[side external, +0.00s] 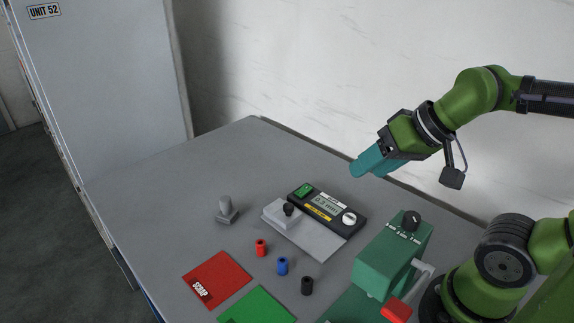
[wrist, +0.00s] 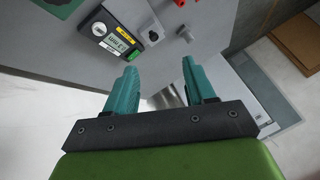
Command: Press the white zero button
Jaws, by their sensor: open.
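The white zero button (side external: 349,218) is a round white knob at the right end of a black gauge unit (side external: 317,212) on the grey table. In the wrist view the white button (wrist: 98,29) is at the upper left. The gauge also has a display (side external: 324,203) and a green button (side external: 303,190) at its other end. My gripper (side external: 363,169) is open and empty, with teal fingers. It hangs in the air above and behind the gauge, apart from the button. In the wrist view my gripper (wrist: 159,65) has a clear gap between its fingers.
A grey plate with a block (side external: 276,213) adjoins the gauge. A green lever press (side external: 394,256) stands to the right. Red (side external: 261,247), blue (side external: 282,266) and black (side external: 307,286) cylinders, a red scrap mat (side external: 218,274) and a green mat (side external: 258,307) lie in front. A grey post (side external: 227,210) stands left.

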